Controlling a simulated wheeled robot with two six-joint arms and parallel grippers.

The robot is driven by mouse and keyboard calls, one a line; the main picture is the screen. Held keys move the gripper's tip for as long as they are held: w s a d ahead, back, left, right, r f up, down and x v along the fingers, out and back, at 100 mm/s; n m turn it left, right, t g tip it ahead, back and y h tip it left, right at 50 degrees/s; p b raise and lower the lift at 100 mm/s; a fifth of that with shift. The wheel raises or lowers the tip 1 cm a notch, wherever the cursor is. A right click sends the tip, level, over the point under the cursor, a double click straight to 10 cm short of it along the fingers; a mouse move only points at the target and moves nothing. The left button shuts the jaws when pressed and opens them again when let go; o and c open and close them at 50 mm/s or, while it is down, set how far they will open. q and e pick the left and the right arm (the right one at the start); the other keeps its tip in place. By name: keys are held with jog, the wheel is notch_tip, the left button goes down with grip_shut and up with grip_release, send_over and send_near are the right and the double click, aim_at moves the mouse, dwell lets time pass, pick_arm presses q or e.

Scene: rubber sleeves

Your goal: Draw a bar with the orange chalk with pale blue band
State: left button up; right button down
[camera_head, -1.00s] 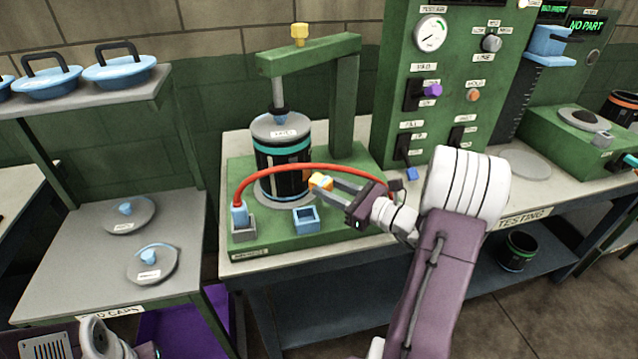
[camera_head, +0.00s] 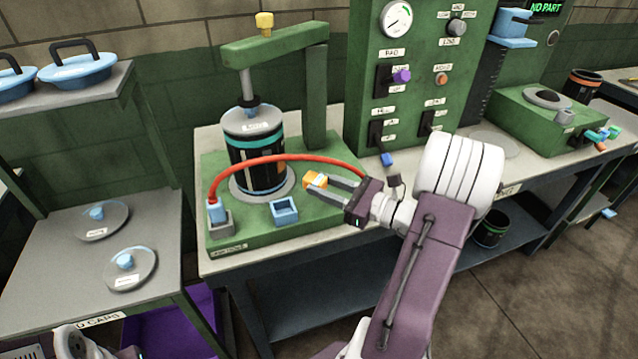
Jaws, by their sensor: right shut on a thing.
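My right gripper (camera_head: 322,187) is shut on a short orange block (camera_head: 314,180), which looks like the chalk. Its pale blue band is hard to make out at this size. The gripper holds it above the green press base, to the right of a black canister (camera_head: 250,172) with teal bands and apart from it. The canister stands upright under the press and has a grey and a brownish mark on its right side. A red hose (camera_head: 285,159) passes in front of it. Only a bit of my left arm shows at the bottom left; its fingertips are out of sight.
A pale blue square holder (camera_head: 285,210) and the hose's blue end fitting (camera_head: 217,211) sit on the green base (camera_head: 250,234). A green panel (camera_head: 415,60) with a gauge and switches stands right behind. Grey lids (camera_head: 130,270) lie on the left shelf.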

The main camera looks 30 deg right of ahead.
dwell(0.3)
jog(key=shift+x, duration=3.4)
jog(key=shift+x, duration=1.05)
jog(key=shift+w+d+p, duration=0.15)
jog(key=shift+w+d, duration=0.15)
jog(key=shift+d, duration=0.35)
jog(key=shift+w+d+p, duration=0.15)
jog(key=shift+w+d, duration=0.15)
jog(key=shift+d, duration=0.35)
jog(key=shift+w+d+p, duration=0.15)
jog(key=shift+w+d, duration=0.15)
jog(key=shift+d, duration=0.35)
jog(key=shift+a, duration=0.1)
jog(key=shift+s+a+b, duration=0.1)
jog(key=shift+s+a, duration=0.2)
jog(key=shift+a, duration=0.3)
jog(key=shift+s+a+b, duration=0.15)
jog(key=shift+s+a, duration=0.1)
jog(key=shift+a, duration=0.35)
jog(key=shift+s+a+b, duration=0.1)
jog(key=shift+s+a, duration=0.2)
jog(key=shift+a, duration=0.3)
